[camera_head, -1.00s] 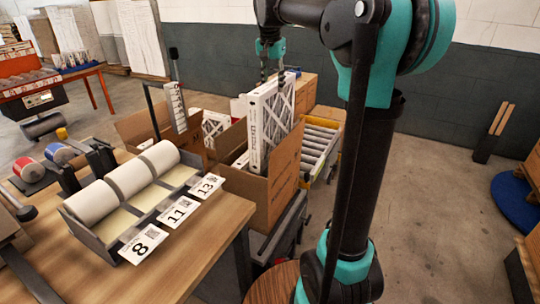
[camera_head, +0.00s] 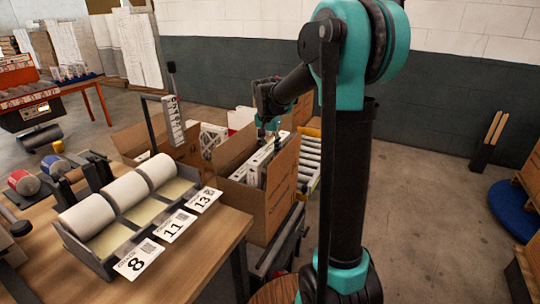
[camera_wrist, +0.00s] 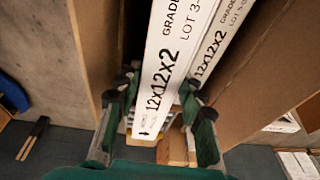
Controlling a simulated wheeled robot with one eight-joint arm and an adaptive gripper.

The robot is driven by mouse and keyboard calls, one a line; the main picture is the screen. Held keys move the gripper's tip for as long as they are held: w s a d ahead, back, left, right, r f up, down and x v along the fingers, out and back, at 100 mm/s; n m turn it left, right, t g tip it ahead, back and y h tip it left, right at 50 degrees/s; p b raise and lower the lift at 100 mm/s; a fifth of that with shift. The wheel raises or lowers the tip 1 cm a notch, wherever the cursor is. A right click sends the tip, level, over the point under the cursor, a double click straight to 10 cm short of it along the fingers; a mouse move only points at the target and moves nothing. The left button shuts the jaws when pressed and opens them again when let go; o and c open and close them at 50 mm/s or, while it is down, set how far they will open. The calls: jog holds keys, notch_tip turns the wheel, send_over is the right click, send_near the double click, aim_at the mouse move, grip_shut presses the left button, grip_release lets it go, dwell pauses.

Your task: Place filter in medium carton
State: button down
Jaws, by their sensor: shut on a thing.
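A white filter with edge print "12x12x2" (camera_wrist: 165,62) is gripped between the two fingers of my gripper (camera_wrist: 160,92) in the wrist view. In the head view, my gripper (camera_head: 269,126) is low over the open brown carton (camera_head: 281,192). The held filter stands upright and mostly inside this carton, with its top edge showing near the rim. A second filter with matching print (camera_wrist: 222,42) stands close beside it, to its right in the wrist view. The bottom of the held filter is hidden by the carton walls.
Another open carton (camera_head: 137,138) with filters stands behind, to the left. A roller conveyor (camera_head: 309,158) lies behind the carton on the right. A wooden table (camera_head: 219,229) with a label-roll holder (camera_head: 95,250) is at the front left. The floor at the right is mostly open.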

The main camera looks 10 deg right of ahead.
jog(key=shift+f, duration=1.9)
jog(key=shift+f, duration=0.5)
jog(key=c, duration=1)
grip_release()
jog(key=shift+o, duration=0.2)
jog(key=v, duration=1.3)
jog(key=shift+w, duration=0.15)
